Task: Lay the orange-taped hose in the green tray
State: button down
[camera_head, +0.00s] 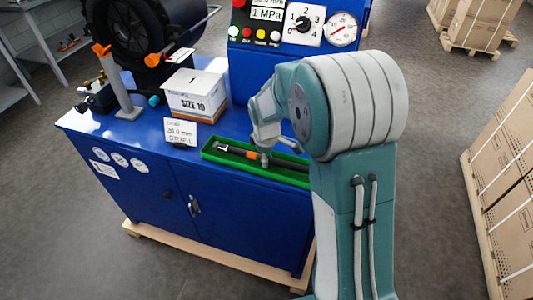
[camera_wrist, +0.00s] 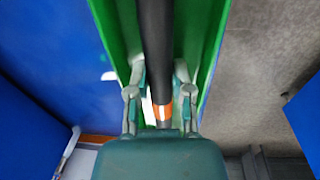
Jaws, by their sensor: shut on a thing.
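The black hose (camera_head: 234,150) with its orange tape band (camera_head: 252,155) is inside the green tray (camera_head: 204,153), along the tray's length. Whether it touches the tray floor I cannot tell. In the wrist view the hose (camera_wrist: 155,45) runs away between the green tray walls (camera_wrist: 118,38), with the orange tape (camera_wrist: 162,112) close to my palm. My gripper (camera_head: 264,160) reaches down into the tray beside the tape. Its two fingers (camera_wrist: 160,92) stand on either side of the hose and are shut on it. My arm hides the right part of the tray.
The tray sits along the front edge of the blue cabinet (camera_head: 240,215). A white box (camera_head: 196,95) and a small label card (camera_head: 180,132) stand to its left. A blue control panel (camera_head: 290,45) with a gauge is behind. Stacked cartons (camera_head: 505,165) stand at the right.

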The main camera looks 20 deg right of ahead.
jog(key=shift+f, duration=0.4)
dwell(0.4)
jog(key=shift+c, duration=2.2)
grip_release()
jog(key=shift+r, duration=0.1)
jog(key=shift+r, duration=2.9)
